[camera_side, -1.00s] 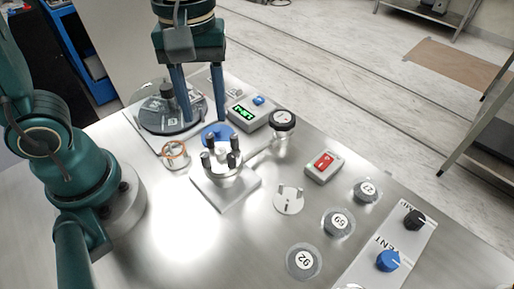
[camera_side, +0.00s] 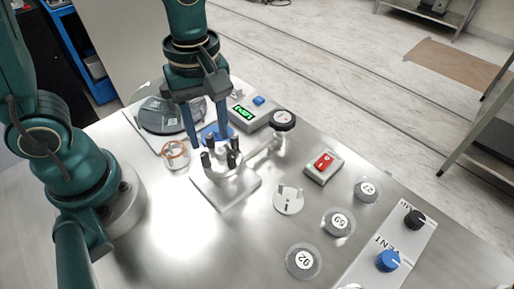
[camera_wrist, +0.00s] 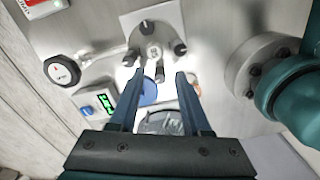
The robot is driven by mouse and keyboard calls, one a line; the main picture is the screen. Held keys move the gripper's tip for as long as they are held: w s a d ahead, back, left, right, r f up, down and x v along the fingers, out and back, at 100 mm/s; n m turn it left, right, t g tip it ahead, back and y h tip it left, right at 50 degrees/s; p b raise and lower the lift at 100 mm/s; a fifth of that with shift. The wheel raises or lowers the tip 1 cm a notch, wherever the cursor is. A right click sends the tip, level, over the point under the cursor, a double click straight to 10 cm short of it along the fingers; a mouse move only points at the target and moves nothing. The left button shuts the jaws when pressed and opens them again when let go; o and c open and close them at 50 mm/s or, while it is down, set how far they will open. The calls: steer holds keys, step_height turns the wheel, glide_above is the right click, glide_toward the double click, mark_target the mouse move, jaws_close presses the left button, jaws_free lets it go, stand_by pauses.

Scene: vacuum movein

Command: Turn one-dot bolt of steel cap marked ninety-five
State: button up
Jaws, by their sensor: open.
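A steel cap (camera_side: 222,157) with several dark upright bolts sits on a square metal base near the middle of the table. The cap also shows in the wrist view (camera_wrist: 153,50) with a small label too small to read. Dot marks on the bolts cannot be made out. My gripper (camera_side: 210,140) is open, pointing down at the cap's far side. In the wrist view my gripper's fingertips (camera_wrist: 160,74) are on either side of one dark bolt (camera_wrist: 160,73), apart from it as far as I can tell; the height gap is unclear.
A gauge (camera_side: 283,120) stands right of the cap, joined by a pipe. A green-display box (camera_side: 246,118), blue disc (camera_side: 222,129) and copper ring (camera_side: 175,150) are close by. A red-switch box (camera_side: 323,166) and loose numbered discs (camera_side: 303,261) lie to the right.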

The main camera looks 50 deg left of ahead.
jaws_close()
steer(key=shift+m, duration=2.8)
jaws_free()
